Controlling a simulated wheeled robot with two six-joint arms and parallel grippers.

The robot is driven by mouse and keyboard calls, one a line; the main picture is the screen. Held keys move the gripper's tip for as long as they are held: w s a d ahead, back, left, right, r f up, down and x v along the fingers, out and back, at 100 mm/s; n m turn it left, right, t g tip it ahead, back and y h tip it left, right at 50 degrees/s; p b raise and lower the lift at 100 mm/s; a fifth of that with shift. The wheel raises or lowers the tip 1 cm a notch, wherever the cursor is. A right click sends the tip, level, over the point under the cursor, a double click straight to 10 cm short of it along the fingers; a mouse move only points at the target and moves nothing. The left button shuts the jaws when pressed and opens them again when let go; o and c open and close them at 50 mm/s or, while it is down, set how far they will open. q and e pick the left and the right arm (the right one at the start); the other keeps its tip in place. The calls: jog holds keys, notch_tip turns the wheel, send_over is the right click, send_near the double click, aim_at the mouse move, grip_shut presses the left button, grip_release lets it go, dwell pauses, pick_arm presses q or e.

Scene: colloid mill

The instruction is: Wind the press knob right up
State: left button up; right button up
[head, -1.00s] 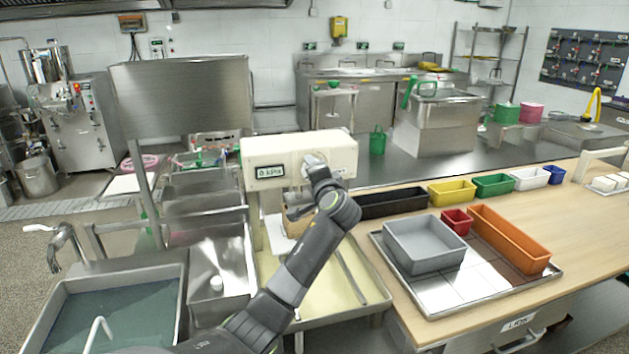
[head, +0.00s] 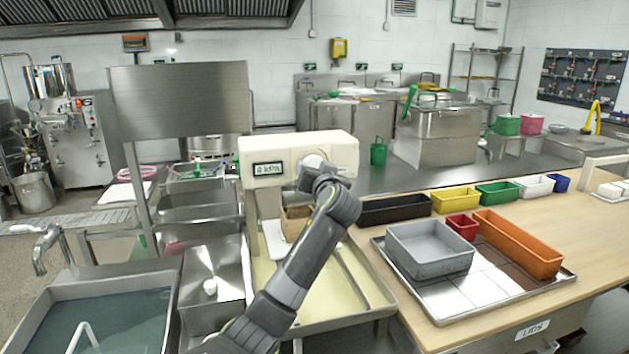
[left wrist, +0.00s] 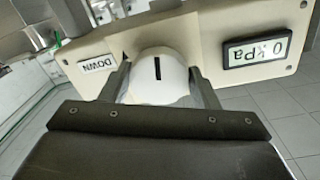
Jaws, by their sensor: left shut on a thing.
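The cream press head (head: 345,155) stands at the centre of the head view, with a small dark pressure display (head: 267,169) on its front. In the left wrist view the press head is upside down, and the display (left wrist: 258,50) reads 0 kPa. A white label (left wrist: 97,63) there reads DOWN. The round white press knob (left wrist: 152,92) has a black mark, which stands vertical in the wrist view. My left gripper (left wrist: 160,80) is shut on the knob, one finger on each side. In the head view my left gripper (head: 315,170) largely covers the knob. My right gripper is not in view.
Below the press is a cream tray (head: 375,292) with metal rails. A wooden table to the right holds a metal tray (head: 445,312) with grey, red and orange bins, and several coloured bins behind. Sinks (head: 60,300) and a metal panel (head: 180,100) are at left.

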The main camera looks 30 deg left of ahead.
pick_arm(q)
jog(key=shift+f+n+b, duration=0.3)
jog(key=shift+n+b, duration=0.4)
jog(key=shift+n, duration=0.4)
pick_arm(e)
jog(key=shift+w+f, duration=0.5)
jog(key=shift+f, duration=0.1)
pick_arm(q)
jog(key=o, duration=1)
jog(key=shift+r, duration=0.2)
jog(key=shift+d, duration=0.1)
jog(key=b+v, duration=0.2)
jog(key=v, duration=1.5)
jog(key=shift+s+d+f, duration=0.1)
jog(key=shift+d, duration=0.05)
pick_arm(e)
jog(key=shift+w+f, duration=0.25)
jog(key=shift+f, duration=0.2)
